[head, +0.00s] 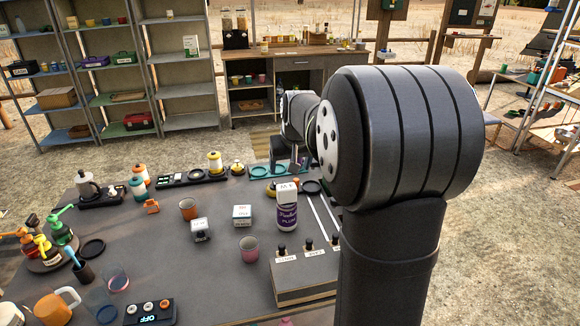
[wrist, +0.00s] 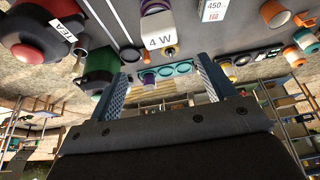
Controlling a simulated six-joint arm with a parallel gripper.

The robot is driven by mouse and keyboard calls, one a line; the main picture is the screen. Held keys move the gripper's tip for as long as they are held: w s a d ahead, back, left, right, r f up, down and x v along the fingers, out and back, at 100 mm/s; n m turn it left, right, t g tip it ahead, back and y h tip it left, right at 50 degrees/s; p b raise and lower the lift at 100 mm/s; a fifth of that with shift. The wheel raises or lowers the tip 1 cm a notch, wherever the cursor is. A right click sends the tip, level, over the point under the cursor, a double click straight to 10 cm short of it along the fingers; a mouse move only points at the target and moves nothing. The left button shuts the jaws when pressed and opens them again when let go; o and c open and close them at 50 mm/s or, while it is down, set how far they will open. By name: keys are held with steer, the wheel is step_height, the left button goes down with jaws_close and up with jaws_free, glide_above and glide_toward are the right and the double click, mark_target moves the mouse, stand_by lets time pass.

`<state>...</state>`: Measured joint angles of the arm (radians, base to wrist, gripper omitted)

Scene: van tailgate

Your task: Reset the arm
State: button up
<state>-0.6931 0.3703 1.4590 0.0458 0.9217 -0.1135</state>
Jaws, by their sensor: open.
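My gripper (wrist: 163,76) is open, with its two blue-grey fingers apart and nothing between them in the wrist view. In the head view my arm rises large at the right and bends away over the grey table (head: 150,240). The gripper's end (head: 285,160) is small there, near the table's far edge and partly hidden by my own links. A purple jar (head: 287,216) with a white piece marked "4 W" (head: 287,192) on top stands nearer the camera than the gripper. The "4 W" piece also shows in the wrist view (wrist: 158,40), beyond the fingertips.
Cups (head: 188,208), small boxes (head: 242,215), and a dark wooden box (head: 303,278) with labelled black knobs stand on the table. Pump bottles (head: 60,232) are at the left. Shelves (head: 190,80) stand behind, past open ground.

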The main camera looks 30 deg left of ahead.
mark_target(287, 187)
steer(key=shift+f, duration=0.1)
steer(key=x, duration=1.2)
steer(key=shift+f, duration=0.3)
step_height(287, 187, up, 3)
steer(key=shift+r, duration=0.65)
